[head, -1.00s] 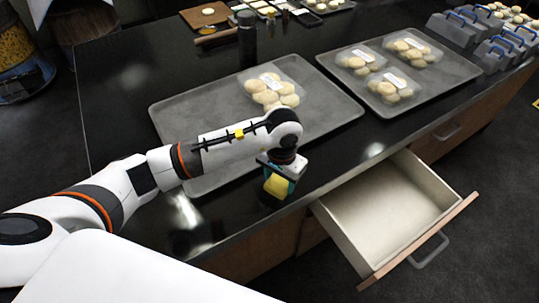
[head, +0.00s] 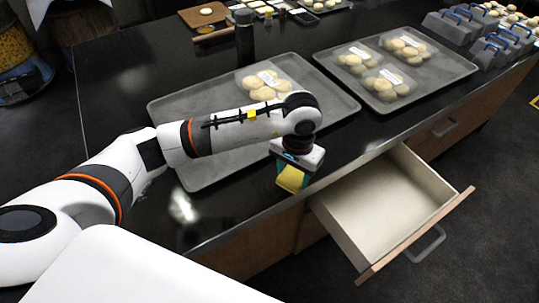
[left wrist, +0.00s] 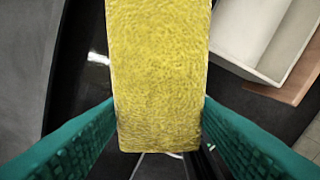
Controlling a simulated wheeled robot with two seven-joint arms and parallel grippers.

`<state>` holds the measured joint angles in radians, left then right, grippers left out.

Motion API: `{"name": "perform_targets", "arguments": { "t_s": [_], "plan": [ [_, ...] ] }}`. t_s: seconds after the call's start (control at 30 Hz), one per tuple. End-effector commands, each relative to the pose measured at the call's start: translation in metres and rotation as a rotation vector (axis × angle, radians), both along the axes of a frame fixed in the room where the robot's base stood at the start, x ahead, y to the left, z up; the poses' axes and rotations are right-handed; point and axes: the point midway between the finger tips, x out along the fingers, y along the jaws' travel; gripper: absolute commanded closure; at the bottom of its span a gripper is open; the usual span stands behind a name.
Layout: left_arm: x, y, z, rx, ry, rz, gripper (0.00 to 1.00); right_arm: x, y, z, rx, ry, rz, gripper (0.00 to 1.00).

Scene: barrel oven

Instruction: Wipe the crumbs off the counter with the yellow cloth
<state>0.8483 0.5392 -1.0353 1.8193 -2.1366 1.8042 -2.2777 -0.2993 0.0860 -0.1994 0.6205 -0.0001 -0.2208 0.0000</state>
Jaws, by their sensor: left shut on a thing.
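The yellow cloth (head: 291,179) is held in my left gripper (head: 290,175), above the front edge of the black counter (head: 130,97). In the left wrist view the cloth (left wrist: 160,75) hangs between the two teal fingers, which press on it from both sides. The left gripper (left wrist: 160,120) is shut on it. No crumbs can be made out on the counter; my arm hides part of it. My right gripper is not in view.
A grey tray (head: 170,108) with a pack of buns (head: 265,85) lies behind my left arm. A second tray (head: 440,83) with several packs is to the right. An open drawer (head: 385,200) juts out at the front. A dark bottle (head: 244,38) stands behind.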

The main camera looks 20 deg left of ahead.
Motion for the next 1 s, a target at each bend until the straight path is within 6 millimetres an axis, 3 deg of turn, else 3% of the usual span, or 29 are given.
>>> {"name": "perform_targets", "arguments": {
  "t_s": [0.4,1.0],
  "plan": [
    [0.001,-0.003,0.038,0.0,-0.002,0.016,0.89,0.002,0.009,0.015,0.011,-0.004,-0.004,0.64],
    [0.0,-0.002,0.041,0.0,-0.001,0.019,0.89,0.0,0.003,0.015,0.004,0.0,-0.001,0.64]
  ]
}}
